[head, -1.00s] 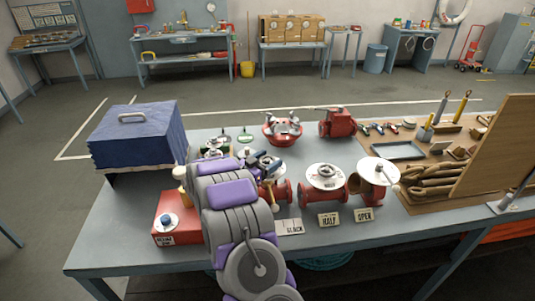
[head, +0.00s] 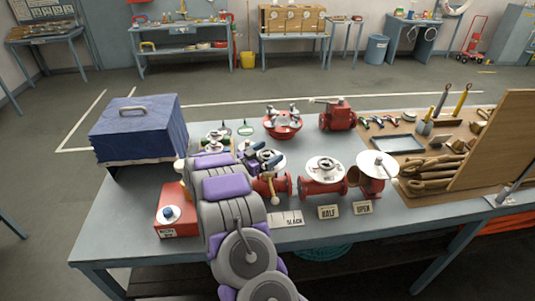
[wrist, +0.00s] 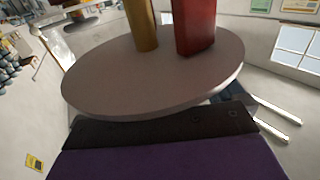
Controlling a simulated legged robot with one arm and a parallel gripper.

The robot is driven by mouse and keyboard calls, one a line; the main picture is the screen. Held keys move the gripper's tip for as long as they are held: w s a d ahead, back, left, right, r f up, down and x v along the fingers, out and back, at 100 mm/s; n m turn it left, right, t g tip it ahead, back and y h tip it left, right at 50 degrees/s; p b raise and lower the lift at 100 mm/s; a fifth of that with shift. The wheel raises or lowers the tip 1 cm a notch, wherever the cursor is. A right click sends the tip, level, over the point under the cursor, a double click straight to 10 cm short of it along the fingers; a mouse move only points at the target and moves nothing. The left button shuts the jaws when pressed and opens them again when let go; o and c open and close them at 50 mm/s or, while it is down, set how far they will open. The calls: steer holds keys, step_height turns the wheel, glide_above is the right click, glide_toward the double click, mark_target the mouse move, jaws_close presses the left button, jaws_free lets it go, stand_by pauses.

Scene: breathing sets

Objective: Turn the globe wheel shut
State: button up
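Three red valves stand in a row on the grey bench. The left one (head: 283,186), behind the SLACK card (head: 287,219), is partly hidden by my arm. The middle one (head: 323,187), behind the HALF card (head: 328,212), has a pale round top with a small wheel (head: 325,165). The right one (head: 370,184), behind the OPEN card (head: 362,208), has a raised white disc (head: 377,164). My gripper (head: 268,163) is at the left valve's top; its fingers are not clear. In the wrist view a pale disc (wrist: 100,80) with brass and red posts fills the near space.
A red box (head: 178,222) with a blue-topped knob and a blue-covered case (head: 138,130) stand left of my arm. Behind are a red wheel-like fitting (head: 282,125) and a red valve body (head: 338,116). The front bench edge is clear.

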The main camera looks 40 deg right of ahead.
steer(key=a, duration=1.7)
steer(key=shift+s+a, duration=0.25)
